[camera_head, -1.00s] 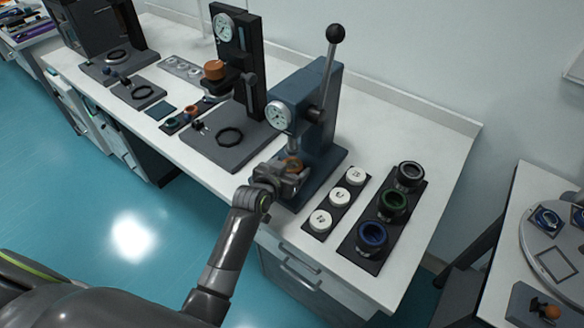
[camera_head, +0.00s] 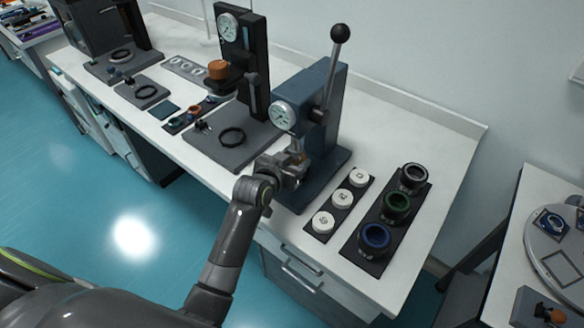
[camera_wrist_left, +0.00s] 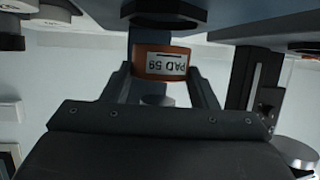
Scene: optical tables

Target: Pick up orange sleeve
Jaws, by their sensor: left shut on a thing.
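The orange sleeve (camera_wrist_left: 144,68) shows in the left wrist view as an orange ring with a white label, upside down, reading "PAD 59". My left gripper (camera_wrist_left: 162,75) has a finger on each side of it and is shut on it. In the head view my left gripper (camera_head: 299,166) is at the front of the blue lever press (camera_head: 318,135), below its round gauge. The gripper mostly hides the sleeve there. I cannot tell from these views whether the sleeve is clear of the press. My right gripper is not in view.
Right of the press, a black strip holds white discs (camera_head: 342,198), and a black tray holds dark rings with blue (camera_head: 375,238) and green (camera_head: 397,205) insides. A black gauge stand (camera_head: 243,50) with an orange cylinder (camera_head: 218,69) stands left. White tabletop is bare at the right.

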